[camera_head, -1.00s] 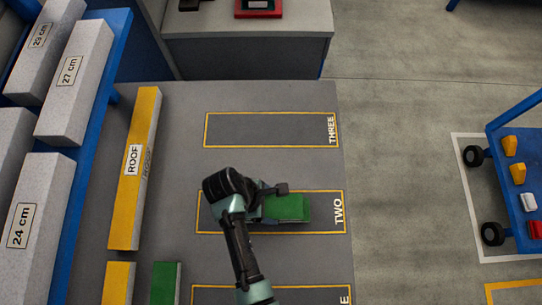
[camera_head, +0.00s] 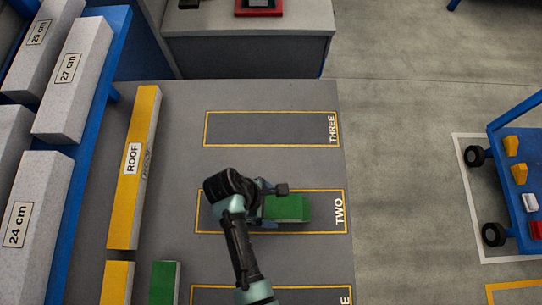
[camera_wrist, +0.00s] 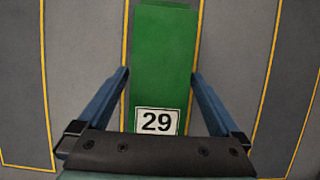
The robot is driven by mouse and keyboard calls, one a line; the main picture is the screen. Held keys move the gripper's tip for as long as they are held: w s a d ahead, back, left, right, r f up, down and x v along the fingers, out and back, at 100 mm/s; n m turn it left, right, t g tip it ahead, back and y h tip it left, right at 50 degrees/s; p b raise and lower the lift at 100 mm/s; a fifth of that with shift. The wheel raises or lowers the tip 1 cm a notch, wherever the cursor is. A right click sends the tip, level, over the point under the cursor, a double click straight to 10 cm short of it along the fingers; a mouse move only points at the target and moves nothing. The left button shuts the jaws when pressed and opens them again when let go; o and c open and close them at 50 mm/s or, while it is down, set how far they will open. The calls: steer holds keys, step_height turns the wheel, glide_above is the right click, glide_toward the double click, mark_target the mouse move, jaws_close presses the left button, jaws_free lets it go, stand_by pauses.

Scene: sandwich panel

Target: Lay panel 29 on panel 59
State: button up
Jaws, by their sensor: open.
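Panel 29 (camera_wrist: 165,60) is a green block with a white "29" label at its near end in the wrist view. In the head view this green block (camera_head: 288,207) lies within the yellow outline marked TWO. My gripper (camera_wrist: 160,80) is open, with one blue finger on each side of panel 29 and gaps showing between the fingers and the block. In the head view my gripper (camera_head: 265,207) is at the block's left end, partly covering it. No "59" label shows, and I cannot tell whether another panel lies under panel 29.
A long yellow ROOF panel (camera_head: 134,170) lies to the left. A yellow panel (camera_head: 118,284) and a green panel (camera_head: 164,283) are at the bottom edge. Outline THREE (camera_head: 270,129) is empty. Grey blocks stand on a blue rack (camera_head: 98,120). A blue cart is at right.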

steer(key=shift+r, duration=0.1)
steer(key=v, duration=1.2)
steer(key=w+a+r+m+t+y, duration=0.2)
steer(key=w+r+m+t, duration=0.3)
steer(key=w+r, duration=0.6)
steer(key=w+a+r+m+t+y, duration=0.1)
steer(key=w+r+m+t+y, duration=0.15)
steer(key=w+r+t, duration=0.65)
step_height(320, 180, up, 23)
steer(key=w+d+m+t, duration=0.3)
steer(key=m+t, duration=0.1)
steer(key=m, duration=0.1)
steer(key=s+d+r+m+t, duration=0.2)
steer(key=s+r+t, duration=0.2)
steer(key=r, duration=0.8)
steer(key=s+d+r+m+t, duration=0.2)
steer(key=s+r+t, duration=0.3)
steer(key=s+r, duration=0.4)
step_height(320, 180, up, 3)
steer(key=shift+s+d+f+m, duration=0.1)
steer(key=shift+s+d+m, duration=0.15)
steer(key=shift+m, duration=0.5)
